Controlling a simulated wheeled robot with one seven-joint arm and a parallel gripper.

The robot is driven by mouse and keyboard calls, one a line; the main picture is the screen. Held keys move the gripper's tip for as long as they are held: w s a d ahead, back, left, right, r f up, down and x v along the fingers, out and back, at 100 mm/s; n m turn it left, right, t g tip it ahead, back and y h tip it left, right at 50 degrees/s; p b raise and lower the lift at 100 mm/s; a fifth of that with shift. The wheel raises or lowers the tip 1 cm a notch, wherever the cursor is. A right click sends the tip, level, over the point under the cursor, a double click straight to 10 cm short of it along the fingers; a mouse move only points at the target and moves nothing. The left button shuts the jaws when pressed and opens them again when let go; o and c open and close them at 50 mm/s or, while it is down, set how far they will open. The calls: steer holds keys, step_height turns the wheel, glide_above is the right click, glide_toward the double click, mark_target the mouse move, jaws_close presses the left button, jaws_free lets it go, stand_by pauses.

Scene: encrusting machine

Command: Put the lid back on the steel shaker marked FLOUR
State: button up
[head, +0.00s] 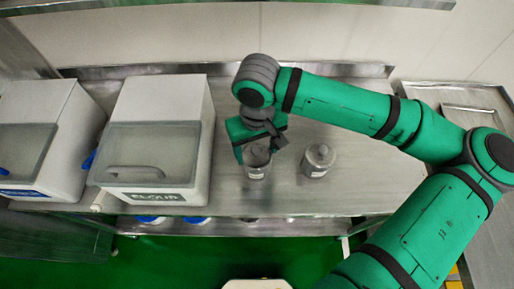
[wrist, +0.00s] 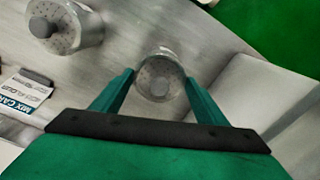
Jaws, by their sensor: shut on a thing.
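My gripper (wrist: 159,78) is shut on a round, perforated steel lid (wrist: 160,72) with a grey knob. In the head view my gripper (head: 255,147) is at a steel shaker (head: 257,172) with a small pale label, too small to read. The lid is at the top of this shaker; I cannot tell whether it is seated or just above. A second steel shaker (head: 319,160) stands to the right, with a perforated lid and grey knob on it. It also shows at the upper left of the wrist view (wrist: 66,27). Its label is unreadable.
A white bin (head: 157,135) marked FLOUR with a clear front stands left of my gripper, with another bin (head: 45,135) further left. A printed card (wrist: 25,92) lies on the steel table (head: 375,185). The table is clear right of the second shaker.

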stand_by(0.3)
steer(key=o, duration=1.4)
steer(key=shift+r, duration=0.1)
steer(key=shift+r, duration=3.35)
jaws_close()
steer(key=shift+w+f, duration=0.1)
steer(key=shift+f, duration=0.1)
